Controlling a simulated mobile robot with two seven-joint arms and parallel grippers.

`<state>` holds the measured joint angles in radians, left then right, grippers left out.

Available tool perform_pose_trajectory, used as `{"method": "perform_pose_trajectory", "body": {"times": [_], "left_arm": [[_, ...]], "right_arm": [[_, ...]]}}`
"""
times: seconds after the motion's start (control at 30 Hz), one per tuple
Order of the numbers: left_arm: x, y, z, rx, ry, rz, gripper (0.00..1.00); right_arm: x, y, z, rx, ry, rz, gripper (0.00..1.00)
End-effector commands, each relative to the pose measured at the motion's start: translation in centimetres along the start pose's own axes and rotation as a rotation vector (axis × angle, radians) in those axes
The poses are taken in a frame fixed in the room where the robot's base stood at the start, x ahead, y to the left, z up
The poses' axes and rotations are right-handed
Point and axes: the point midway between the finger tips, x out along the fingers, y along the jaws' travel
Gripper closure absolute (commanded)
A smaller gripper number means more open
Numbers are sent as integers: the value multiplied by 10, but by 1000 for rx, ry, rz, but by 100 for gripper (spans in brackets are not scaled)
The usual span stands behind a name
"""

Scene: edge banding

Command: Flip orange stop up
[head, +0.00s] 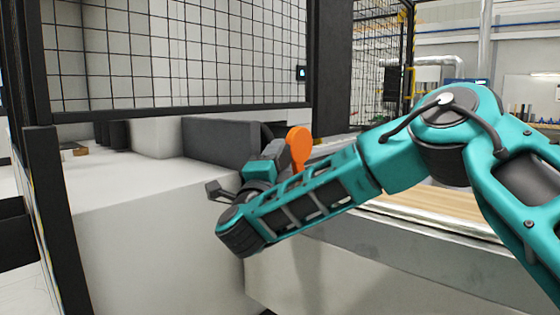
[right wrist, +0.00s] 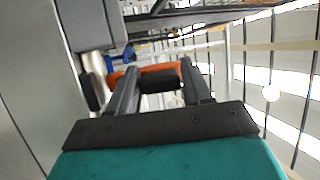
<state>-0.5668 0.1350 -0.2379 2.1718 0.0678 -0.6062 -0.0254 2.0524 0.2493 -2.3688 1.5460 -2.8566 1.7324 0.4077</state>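The orange stop (head: 299,143) shows in the head view as a rounded orange piece just past my right gripper (head: 264,162); its lower part is partly hidden by the gripper and arm. In the right wrist view the orange stop (right wrist: 128,74) lies crosswise between and beyond the fingertips of my right gripper (right wrist: 158,66), with a black part in front of it. The two fingers stand apart with a gap between them, so the gripper is open. I cannot tell whether a finger touches the stop. My left gripper is not in view.
A white machine body (head: 150,235) with a dark grey housing (head: 218,140) stands left of the stop. A black mesh guard (head: 180,50) rises behind. A wooden-looking panel (head: 440,202) lies on the machine bed to the right, behind my arm.

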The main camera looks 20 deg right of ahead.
Motion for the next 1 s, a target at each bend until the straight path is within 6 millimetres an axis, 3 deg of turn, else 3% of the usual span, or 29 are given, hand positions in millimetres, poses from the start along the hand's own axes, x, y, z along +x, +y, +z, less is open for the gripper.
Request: {"method": "perform_pose_trajectory", "body": {"times": [0.2,0.53,0.67,0.9,1.0], "left_arm": [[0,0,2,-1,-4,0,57],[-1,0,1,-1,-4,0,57],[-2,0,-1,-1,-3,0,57],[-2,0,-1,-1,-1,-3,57],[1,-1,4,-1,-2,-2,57]], "right_arm": [[0,1,0,0,-1,2,32],[-8,0,1,1,-4,3,32],[-28,0,1,0,-6,4,32],[-86,0,2,0,-9,0,32],[-101,0,3,-1,-10,-3,32]]}}
